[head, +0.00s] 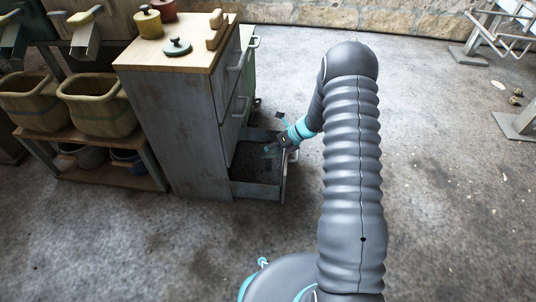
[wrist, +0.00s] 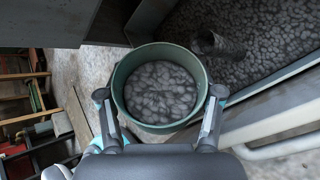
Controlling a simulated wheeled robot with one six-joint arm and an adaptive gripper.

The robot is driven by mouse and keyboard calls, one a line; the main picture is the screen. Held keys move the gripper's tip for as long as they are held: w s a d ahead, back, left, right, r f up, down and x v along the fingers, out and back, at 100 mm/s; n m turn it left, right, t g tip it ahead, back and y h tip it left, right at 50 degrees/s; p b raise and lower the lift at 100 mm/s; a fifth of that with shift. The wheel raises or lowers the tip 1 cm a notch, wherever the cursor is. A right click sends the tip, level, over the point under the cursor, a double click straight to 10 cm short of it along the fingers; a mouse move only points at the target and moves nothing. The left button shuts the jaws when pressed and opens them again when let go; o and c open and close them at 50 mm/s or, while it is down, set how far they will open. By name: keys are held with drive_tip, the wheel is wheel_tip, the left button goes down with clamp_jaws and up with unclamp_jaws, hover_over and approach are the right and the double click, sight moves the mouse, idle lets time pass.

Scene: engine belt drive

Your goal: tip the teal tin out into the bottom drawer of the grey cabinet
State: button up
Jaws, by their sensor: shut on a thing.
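The teal tin (wrist: 119,103) is between the two fingers of my gripper (wrist: 160,94) in the wrist view, its round mouth facing the camera. Grey, lumpy-looking stuff (wrist: 162,88) shows inside it. My gripper is shut on the tin's sides. In the head view my gripper (head: 284,141) is at the open bottom drawer (head: 256,190) of the grey cabinet (head: 185,130); the tin is hard to make out there. In the wrist view the drawer (wrist: 270,125) lies up and right of the tin. Its inside is dark grey and mottled; I cannot tell whether that is loose stuff.
A small dark cylindrical thing (wrist: 218,43) shows inside the drawer. On the cabinet top are a teal lid (head: 177,47), a yellow canister (head: 149,23), a red canister (head: 163,9) and a wooden piece (head: 215,29). Tan bins (head: 97,104) stand left. Floor right is mostly clear.

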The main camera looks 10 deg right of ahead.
drive_tip(key=shift+w+r+m+g+p, duration=0.1)
drive_tip(key=shift+r+m+g+p, duration=0.55)
drive_tip(key=shift+p, duration=1.3)
drive_tip(key=shift+w+r+m+g+p, duration=0.15)
drive_tip(key=shift+m+g+p, duration=0.2)
drive_tip(key=shift+g+p, duration=0.65)
idle(1.0)
drive_tip(key=shift+w+f+m+g+y+b, duration=0.35)
drive_tip(key=shift+w+f+g+b, duration=0.25)
drive_tip(key=shift+b, duration=0.2)
idle(0.5)
drive_tip(key=shift+w+f+m+g+b, duration=0.3)
drive_tip(key=shift+f+m+g+b, duration=0.3)
drive_tip(key=shift+b, duration=0.5)
idle(0.3)
drive_tip(key=shift+w+r+g+b, duration=0.15)
drive_tip(key=shift+r+g+b, duration=0.05)
drive_tip(key=shift+g+b, duration=0.45)
idle(0.4)
